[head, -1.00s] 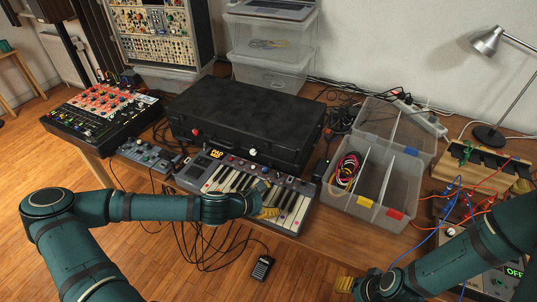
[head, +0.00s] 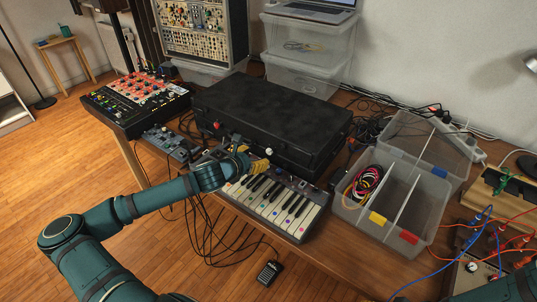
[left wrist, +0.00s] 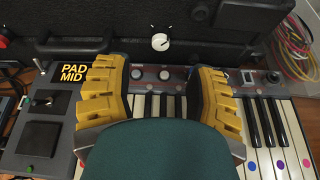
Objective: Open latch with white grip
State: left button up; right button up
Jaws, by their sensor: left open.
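The latch with the white grip (head: 269,151) is a small round white knob on the front of the closed black case (head: 262,107). It shows in the left wrist view (left wrist: 160,41) with a dark slot or pointer mark, beyond my fingers. A latch with a red grip (head: 216,126) sits further left on the same front. My left gripper (head: 257,164) is open and empty, above the keyboard and close to the case front. In the left wrist view its yellow ribbed fingers (left wrist: 155,92) stand apart on either side of the white grip's line, not touching it. My right gripper is out of view.
The keyboard (head: 287,207) lies directly in front of the case. A mixer (head: 135,100) stands at left. A clear divided box (head: 392,200) with coiled cables stands at right. Loose cables hang off the table front.

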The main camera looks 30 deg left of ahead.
aim_at(268, 152)
pick_arm(q)
jog(key=b+x, duration=0.1)
jog(key=x, duration=0.7)
jog(key=shift+b, duration=0.3)
grip_shut()
